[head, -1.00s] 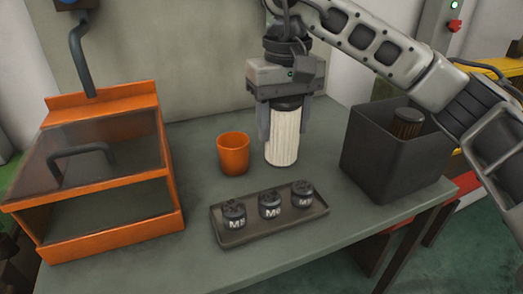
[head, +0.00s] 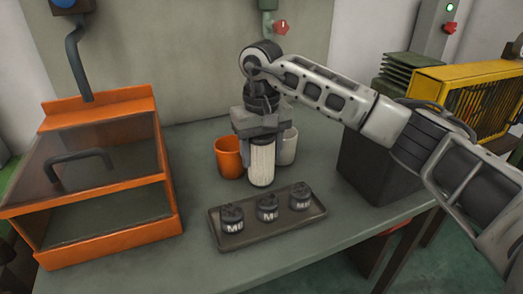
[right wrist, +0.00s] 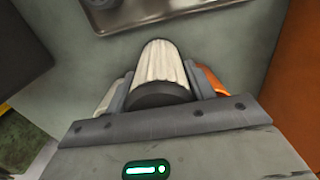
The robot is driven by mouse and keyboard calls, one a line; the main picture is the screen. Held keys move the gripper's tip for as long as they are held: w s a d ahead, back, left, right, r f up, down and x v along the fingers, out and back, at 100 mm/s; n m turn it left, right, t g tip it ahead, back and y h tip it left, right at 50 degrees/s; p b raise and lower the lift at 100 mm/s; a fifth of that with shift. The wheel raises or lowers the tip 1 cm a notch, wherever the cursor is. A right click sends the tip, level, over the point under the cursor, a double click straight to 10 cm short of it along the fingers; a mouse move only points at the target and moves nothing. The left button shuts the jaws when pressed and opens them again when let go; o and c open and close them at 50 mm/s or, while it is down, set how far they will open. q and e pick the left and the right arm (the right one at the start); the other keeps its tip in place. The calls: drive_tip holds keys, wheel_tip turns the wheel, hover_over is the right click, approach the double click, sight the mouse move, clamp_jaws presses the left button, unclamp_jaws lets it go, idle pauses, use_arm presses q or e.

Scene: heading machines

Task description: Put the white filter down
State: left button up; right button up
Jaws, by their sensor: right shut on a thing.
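The white filter (head: 262,165) is a pleated cylinder with a dark cap, held upright. My right gripper (head: 262,148) is shut on its upper part from above, one finger on each side. The filter's lower end is at or just above the grey-green table (head: 190,212); I cannot tell if it touches. In the right wrist view the filter (right wrist: 160,62) shows between the fingers (right wrist: 160,90). My left gripper is not in view.
An orange cup (head: 229,160) stands left of the filter and a white cup (head: 289,147) behind right. A tray (head: 250,238) with three dark labelled pots lies in front. A dark bin (head: 365,172) stands right, an orange cabinet (head: 120,245) left.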

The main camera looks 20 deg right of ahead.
drive_tip(key=shift+f, duration=0.1)
drive_tip(key=o, duration=1)
